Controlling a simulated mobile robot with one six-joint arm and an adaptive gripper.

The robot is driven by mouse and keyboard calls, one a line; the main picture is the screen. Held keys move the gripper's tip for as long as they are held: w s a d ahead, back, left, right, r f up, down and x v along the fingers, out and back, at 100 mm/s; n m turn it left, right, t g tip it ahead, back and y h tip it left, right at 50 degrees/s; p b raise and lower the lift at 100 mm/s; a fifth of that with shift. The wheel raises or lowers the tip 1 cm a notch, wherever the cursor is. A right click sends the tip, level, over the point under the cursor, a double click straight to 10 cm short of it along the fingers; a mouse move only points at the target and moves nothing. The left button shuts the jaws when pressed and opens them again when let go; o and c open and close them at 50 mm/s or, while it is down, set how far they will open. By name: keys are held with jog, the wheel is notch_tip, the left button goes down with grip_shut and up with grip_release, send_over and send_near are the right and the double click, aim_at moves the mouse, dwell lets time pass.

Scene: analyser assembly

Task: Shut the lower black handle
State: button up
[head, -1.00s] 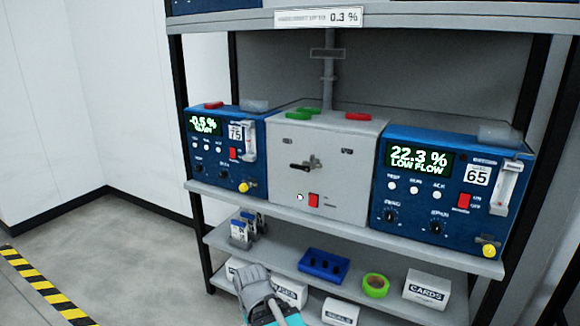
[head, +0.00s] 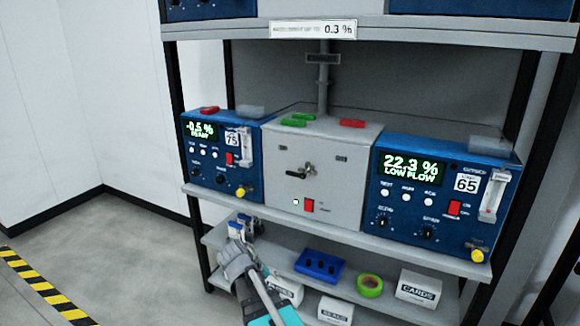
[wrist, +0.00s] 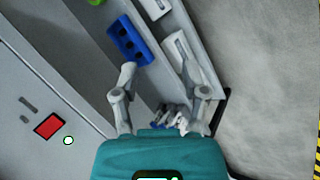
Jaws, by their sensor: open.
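A black handle (head: 297,174) with a metal pivot lies roughly level, slightly tilted, on the front of the grey box (head: 335,190) on the middle shelf. It is the only black lever I can make out. My gripper (head: 232,255) is open and empty, below and left of the handle, in front of the lower shelf's left end. In the wrist view, both fingers of my gripper (wrist: 164,80) are spread apart over the shelf edge. The grey box's front and its red switch (wrist: 48,125) show at left there; the handle is not in that view.
Blue analysers stand left (head: 213,180) and right (head: 440,200) of the box. The lower shelf holds small blue-and-white items (head: 240,228), a blue tray (head: 319,265), a green tape roll (head: 369,286) and white boxes (head: 418,288). Floor at left is free.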

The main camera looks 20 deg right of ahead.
jog(key=w+d+r+n+t+h+p, duration=0.1)
jog(key=w+d+r+h+p, duration=0.3)
jog(key=w+r, duration=0.5)
jog(key=n+t+h+p, duration=0.1)
jog(key=t+h+p, duration=0.25)
jog(key=h, duration=0.35)
send_near(291, 174)
jog(key=a, duration=0.3)
jog(key=shift+s+a+r+g+p, duration=0.15)
jog(key=shift+a+g+p, duration=0.1)
jog(key=shift+g+p, duration=0.2)
jog(key=shift+d, duration=0.1)
jog(key=shift+x, duration=6.8)
